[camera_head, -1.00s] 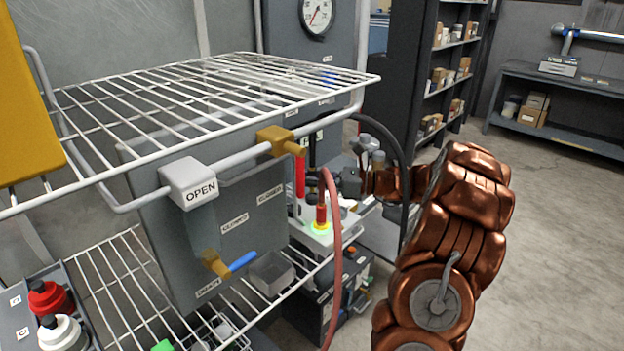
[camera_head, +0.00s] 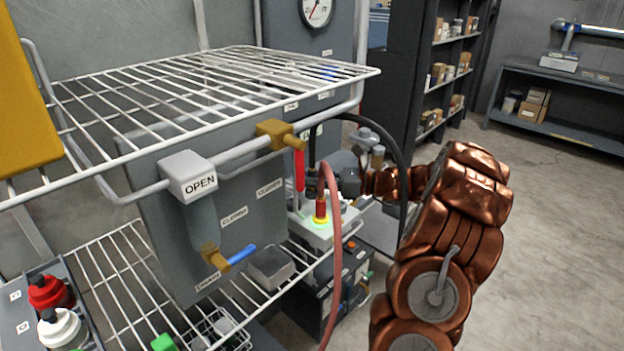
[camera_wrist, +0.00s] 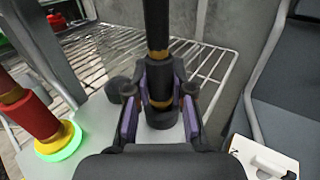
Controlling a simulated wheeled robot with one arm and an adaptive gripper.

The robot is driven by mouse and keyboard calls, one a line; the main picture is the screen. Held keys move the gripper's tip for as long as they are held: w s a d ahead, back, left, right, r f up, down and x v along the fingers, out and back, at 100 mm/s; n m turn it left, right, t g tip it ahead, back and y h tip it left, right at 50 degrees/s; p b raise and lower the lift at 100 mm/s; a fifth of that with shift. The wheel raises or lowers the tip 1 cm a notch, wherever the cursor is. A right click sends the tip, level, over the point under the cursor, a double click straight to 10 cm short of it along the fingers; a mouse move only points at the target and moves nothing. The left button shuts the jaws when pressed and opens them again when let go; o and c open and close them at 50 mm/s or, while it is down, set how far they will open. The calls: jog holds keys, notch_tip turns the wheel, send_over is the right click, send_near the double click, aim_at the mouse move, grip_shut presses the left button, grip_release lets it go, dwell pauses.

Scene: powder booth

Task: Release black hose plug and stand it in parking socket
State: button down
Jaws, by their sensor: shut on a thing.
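The black hose plug (camera_wrist: 157,55), dark with brass bands, stands upright in the middle of the wrist view. My gripper (camera_wrist: 159,108) is shut on it, with a purple-padded finger on each side. The plug's lower end is at a dark round fitting over the light plate (camera_wrist: 92,125); whether it is seated there I cannot tell. In the head view my gripper (camera_head: 338,182) is partly hidden behind the red hose, and the black hose (camera_head: 398,160) arcs over it. I cannot make out which fitting is the parking socket.
A red plug (camera_wrist: 28,115) stands in a brass collar with a glowing green ring, left of my gripper; it also shows in the head view (camera_head: 321,208). Its red hose (camera_head: 335,260) hangs in front. A wire shelf (camera_head: 200,90) and a grey panel (camera_head: 160,235) lie to the left.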

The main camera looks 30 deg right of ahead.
jog(key=shift+f, duration=0.25)
dwell(0.6)
jog(key=c, duration=0.9)
grip_release()
jog(key=shift+c, duration=0.2)
jog(key=v, duration=1.2)
